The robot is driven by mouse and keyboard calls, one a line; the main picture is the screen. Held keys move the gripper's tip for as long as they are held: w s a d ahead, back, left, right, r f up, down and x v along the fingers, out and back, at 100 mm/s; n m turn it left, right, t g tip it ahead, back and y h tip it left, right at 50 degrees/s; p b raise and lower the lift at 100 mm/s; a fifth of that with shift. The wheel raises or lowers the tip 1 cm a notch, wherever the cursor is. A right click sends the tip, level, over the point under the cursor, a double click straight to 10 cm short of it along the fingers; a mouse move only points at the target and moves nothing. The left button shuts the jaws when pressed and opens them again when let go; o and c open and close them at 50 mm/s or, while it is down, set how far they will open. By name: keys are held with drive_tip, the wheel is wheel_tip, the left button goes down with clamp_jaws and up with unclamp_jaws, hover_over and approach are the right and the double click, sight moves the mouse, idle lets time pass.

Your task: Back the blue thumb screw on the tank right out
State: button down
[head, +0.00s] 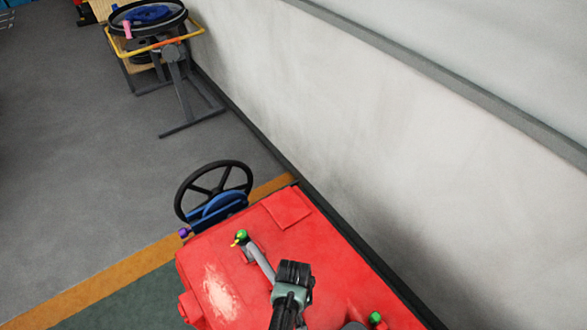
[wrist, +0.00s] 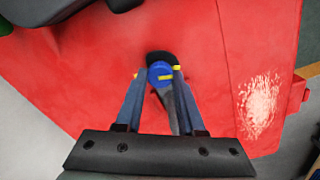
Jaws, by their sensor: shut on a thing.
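The blue thumb screw (wrist: 160,73) shows in the wrist view as a round blue head with a yellow mark, against a black part on the red tank (wrist: 90,75). My gripper (wrist: 162,73) is shut on it, one yellow-tipped finger on each side. In the head view my gripper (head: 293,278) is over the top of the red tank (head: 335,275). The thumb screw is hidden there. The screw's threads are out of sight in both views.
A grey bar with a green knob (head: 241,236) rises from the tank left of my gripper. Another green knob (head: 375,318) is at lower right. A black handwheel (head: 214,190) stands at the tank's far end. The pale wall (head: 400,140) runs close along the right.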

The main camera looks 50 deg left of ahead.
drive_tip(key=n, duration=0.5)
drive_tip(key=shift+s+d+f+n, duration=0.15)
drive_tip(key=shift+s+f+n, duration=0.05)
drive_tip(key=shift+s+n, duration=0.1)
drive_tip(key=n+p, duration=0.1)
drive_tip(key=n, duration=0.9)
drive_tip(key=shift+n+p, duration=0.3)
drive_tip(key=shift+n, duration=2.2)
drive_tip(key=c, duration=0.8)
unclamp_jaws()
drive_tip(key=shift+c, duration=0.2)
drive_tip(key=o, duration=0.3)
drive_tip(key=shift+w, duration=0.1)
drive_tip(key=shift+o, duration=0.2)
